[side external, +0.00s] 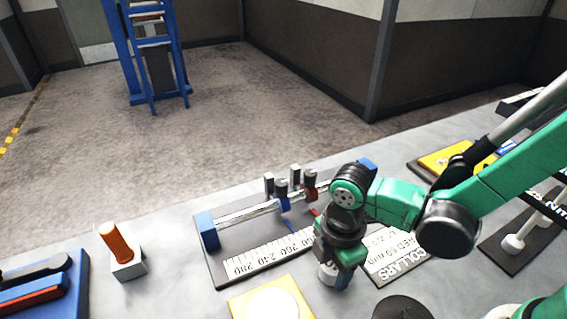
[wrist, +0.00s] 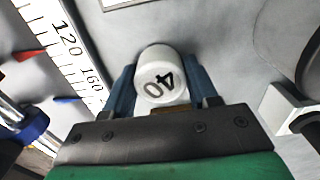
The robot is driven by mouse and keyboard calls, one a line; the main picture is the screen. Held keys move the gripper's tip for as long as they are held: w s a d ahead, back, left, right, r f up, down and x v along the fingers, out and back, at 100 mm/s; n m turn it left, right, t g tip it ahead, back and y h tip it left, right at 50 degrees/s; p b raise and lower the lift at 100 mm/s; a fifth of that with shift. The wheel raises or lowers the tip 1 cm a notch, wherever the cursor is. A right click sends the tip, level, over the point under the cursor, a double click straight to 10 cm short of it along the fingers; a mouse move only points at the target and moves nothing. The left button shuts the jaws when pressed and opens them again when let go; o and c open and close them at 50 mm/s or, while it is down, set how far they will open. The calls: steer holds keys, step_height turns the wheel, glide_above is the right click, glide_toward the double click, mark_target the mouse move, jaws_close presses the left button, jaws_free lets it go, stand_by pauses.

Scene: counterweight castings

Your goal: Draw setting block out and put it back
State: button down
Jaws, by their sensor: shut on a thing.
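My gripper (side external: 338,274) points down close to the grey table, in front of the measuring fixture. I take this to be the setting block. It also shows, partly hidden by the gripper, in the side view (side external: 327,275). I cannot tell whether its underside touches the table. The fixture has a dark base, a rail (side external: 248,213), a numbered scale (side external: 262,257), and two sliders with a blue and a red pointer.
An orange peg in a white base (side external: 118,250) and a blue tray (side external: 45,290) stand at left. A yellow plate with a white disc (side external: 270,300) and a dark round piece (side external: 402,307) lie in front. A labelled collars plate (side external: 397,262) is right of my gripper.

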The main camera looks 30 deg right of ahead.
steer(key=shift+f, duration=0.3)
steer(key=shift+c, duration=2)
jaws_free()
steer(key=shift+r, duration=4)
steer(key=w+d+r+m+t, duration=0.1)
steer(key=d+r+m+t, duration=0.2)
steer(key=d+m, duration=0.4)
steer(key=w+d+r+m+t, duration=0.1)
steer(key=d+r+m+t, duration=0.2)
steer(key=d+m, duration=0.4)
steer(key=m+t, duration=0.1)
steer(key=m, duration=0.3)
